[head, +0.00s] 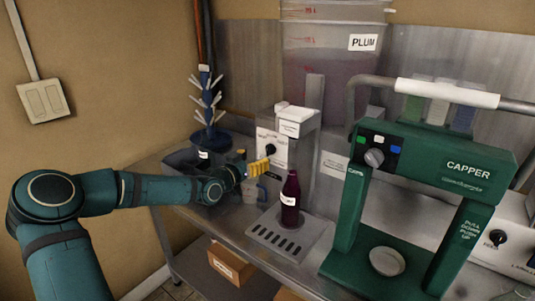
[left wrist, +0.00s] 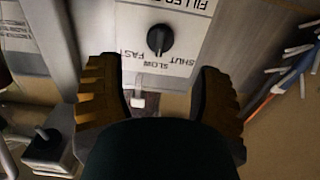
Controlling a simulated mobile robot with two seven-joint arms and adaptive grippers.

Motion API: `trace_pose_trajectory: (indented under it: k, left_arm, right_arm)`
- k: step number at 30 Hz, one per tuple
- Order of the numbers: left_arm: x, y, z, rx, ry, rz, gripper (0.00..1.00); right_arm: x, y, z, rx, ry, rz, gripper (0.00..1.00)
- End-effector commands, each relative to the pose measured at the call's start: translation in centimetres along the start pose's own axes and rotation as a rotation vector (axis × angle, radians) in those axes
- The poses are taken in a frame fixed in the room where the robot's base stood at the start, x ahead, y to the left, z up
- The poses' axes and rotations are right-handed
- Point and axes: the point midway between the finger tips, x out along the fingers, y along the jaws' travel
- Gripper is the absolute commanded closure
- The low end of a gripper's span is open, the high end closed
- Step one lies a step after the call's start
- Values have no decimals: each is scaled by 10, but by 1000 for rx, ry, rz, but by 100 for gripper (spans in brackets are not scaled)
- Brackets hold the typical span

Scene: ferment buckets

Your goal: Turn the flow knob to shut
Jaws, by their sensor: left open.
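The flow knob (head: 270,149) is a black dial on the white front panel of the filler (head: 297,122). It also shows in the left wrist view (left wrist: 160,40), with FAST, SLOW and SHUT printed around it. Its narrow end seems to point towards SLOW, but this is hard to tell. My left gripper (head: 254,164) has yellow fingers and is just in front of the panel, close to the knob. In the left wrist view the fingers (left wrist: 159,90) are spread wide and empty, with the knob beyond the gap between them, not touched. My right gripper is out of view.
A dark bottle (head: 290,203) stands on the drip tray (head: 285,241) under the filler. A green capper (head: 430,157) stands to the right. A PLUM bucket (head: 330,65) is behind.

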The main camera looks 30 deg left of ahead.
Motion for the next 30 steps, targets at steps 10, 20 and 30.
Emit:
trace_pose_trajectory:
  k: [10, 20, 30]
  left_arm:
    - [58, 1, 0, -2, 2, 1, 34]
    - [70, 0, 0, -1, -1, -1, 34]
    - [70, 0, 0, -1, -1, -1, 95]
  right_arm:
    - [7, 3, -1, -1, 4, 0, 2]
    - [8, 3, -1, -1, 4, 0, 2]
    - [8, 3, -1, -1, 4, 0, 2]
